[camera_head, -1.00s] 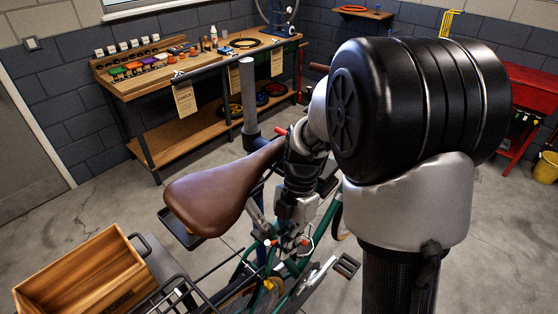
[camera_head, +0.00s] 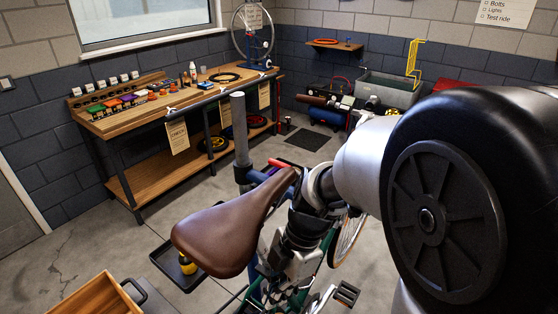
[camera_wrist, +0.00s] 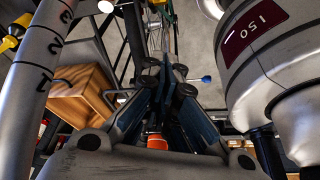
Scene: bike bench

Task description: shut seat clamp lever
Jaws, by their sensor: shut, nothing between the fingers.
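The brown saddle (camera_head: 232,232) is on the green bike in the head view. My gripper is just right of and below it, with its fingertips hidden there. In the wrist view my gripper (camera_wrist: 174,78) has its blue-grey fingers together and empty. A grey post with numbers 1 to 3 (camera_wrist: 40,60) runs along the left side of that view. A short rod with a blue tip (camera_wrist: 207,79) shows just right of the fingertips; I cannot tell if it is the clamp lever. An orange-red cylinder (camera_wrist: 157,142) shows low between the finger bases. The seat clamp is not clearly visible.
A grey upright post (camera_head: 240,130) stands behind the saddle. A wooden crate (camera_head: 92,298) is at the lower left. A dark tray (camera_head: 168,268) lies on the floor. The workbench (camera_head: 140,115) stands along the back wall. A grey body labelled 150 (camera_wrist: 265,45) crowds the wrist view's right side.

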